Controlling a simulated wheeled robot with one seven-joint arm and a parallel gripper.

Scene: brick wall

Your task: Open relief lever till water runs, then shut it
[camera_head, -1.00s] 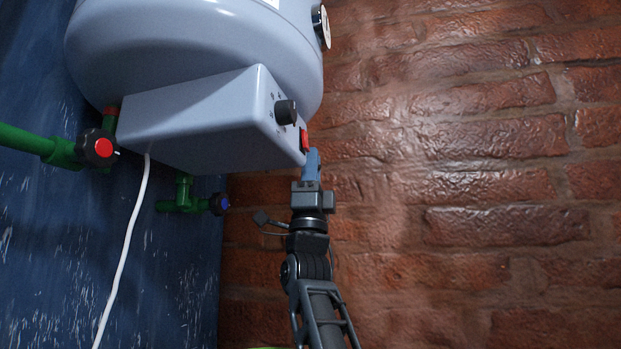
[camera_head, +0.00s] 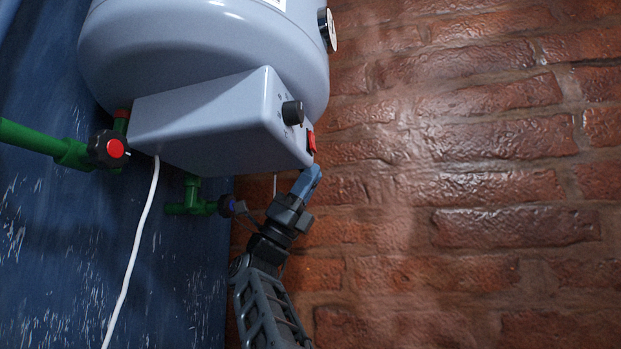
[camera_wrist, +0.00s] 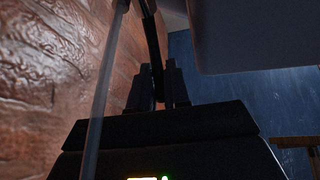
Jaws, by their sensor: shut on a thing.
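The pale blue-grey water heater (camera_head: 205,60) hangs at the upper left, with a control box (camera_head: 210,125) under it. My gripper (camera_head: 309,180) is just below the box's right corner, tilted up and to the right. In the wrist view its fingers (camera_wrist: 155,85) are shut on a dark, thin bar, the relief lever (camera_wrist: 152,42). The lever is hidden in the head view. A translucent grey strand (camera_wrist: 105,80), looking like running water, passes left of the fingers. A thin pale line (camera_head: 275,184) hangs under the box in the head view.
The box has a black knob (camera_head: 292,112) and a red switch (camera_head: 311,142). The brick wall (camera_head: 470,180) on the right is bare.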

